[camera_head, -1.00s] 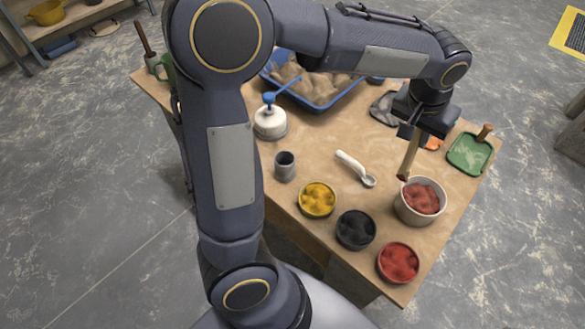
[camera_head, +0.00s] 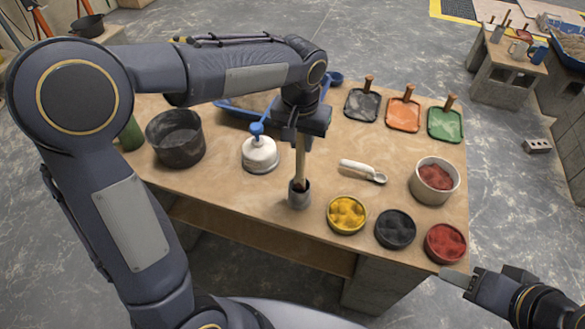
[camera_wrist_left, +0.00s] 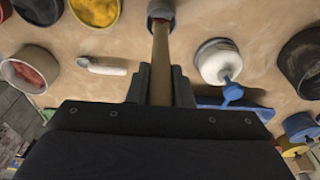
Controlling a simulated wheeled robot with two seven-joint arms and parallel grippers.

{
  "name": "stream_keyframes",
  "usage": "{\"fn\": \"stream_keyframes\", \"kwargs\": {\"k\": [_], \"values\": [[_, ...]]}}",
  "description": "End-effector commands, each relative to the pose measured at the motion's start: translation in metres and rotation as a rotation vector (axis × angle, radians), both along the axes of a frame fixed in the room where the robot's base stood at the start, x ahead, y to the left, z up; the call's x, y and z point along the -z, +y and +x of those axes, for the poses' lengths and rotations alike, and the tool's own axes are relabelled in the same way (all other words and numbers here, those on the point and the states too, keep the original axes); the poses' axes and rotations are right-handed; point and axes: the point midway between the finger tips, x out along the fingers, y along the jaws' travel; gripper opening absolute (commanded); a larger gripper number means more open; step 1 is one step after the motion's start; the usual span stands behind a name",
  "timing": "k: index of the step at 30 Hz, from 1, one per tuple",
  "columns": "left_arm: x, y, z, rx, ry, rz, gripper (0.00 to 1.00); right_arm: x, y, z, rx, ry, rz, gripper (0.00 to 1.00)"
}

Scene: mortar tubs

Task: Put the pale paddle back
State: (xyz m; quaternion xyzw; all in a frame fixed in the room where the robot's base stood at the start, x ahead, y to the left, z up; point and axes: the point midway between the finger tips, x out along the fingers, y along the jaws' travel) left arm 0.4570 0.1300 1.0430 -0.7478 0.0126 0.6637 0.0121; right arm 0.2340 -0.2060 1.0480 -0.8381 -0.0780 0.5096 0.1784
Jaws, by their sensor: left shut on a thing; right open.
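The pale paddle (camera_head: 300,160) is a slim wooden stick with a dark lower end. My left gripper (camera_head: 302,138) is shut on its upper part and holds it upright. Its lower end is at the mouth of the small grey cup (camera_head: 299,199) and seems to be inside it; I cannot tell whether it touches the bottom. In the left wrist view the paddle (camera_wrist_left: 161,65) runs from between the fingers to the cup (camera_wrist_left: 160,9). My right gripper (camera_head: 462,279) is open and empty at the lower right, beyond the table's front edge.
A white bottle with a blue top (camera_head: 260,154) stands left of the cup, a black bucket (camera_head: 176,150) further left. Yellow (camera_head: 346,214), black (camera_head: 395,229) and red (camera_head: 445,243) tubs line the front. A white scoop (camera_head: 362,171) and the mixing tub (camera_head: 434,192) are right.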

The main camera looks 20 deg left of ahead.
Motion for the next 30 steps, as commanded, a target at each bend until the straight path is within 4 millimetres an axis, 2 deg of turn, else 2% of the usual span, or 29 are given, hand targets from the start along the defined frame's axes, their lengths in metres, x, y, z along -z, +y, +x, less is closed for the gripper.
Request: {"fn": "stream_keyframes", "kwargs": {"k": [1,13,26,27,30], "values": [[0.008,0.001,-0.001,0.000,0.004,0.001,0.00,-0.001,0.000,0.000,0.000,0.000,0.000,0.47],[0.054,0.000,0.000,0.000,0.001,0.000,0.00,-0.003,0.000,0.000,0.000,0.000,0.000,0.47],[0.063,0.000,0.000,0.000,-0.002,-0.001,0.00,0.002,0.000,0.000,0.000,0.000,0.000,0.47],[0.061,0.000,0.000,0.000,-0.002,-0.001,0.25,0.000,0.000,0.000,0.000,0.000,0.000,0.47],[0.061,0.000,0.000,0.000,-0.002,-0.001,0.38,0.000,0.000,0.000,0.000,0.000,0.000,0.47]]}}
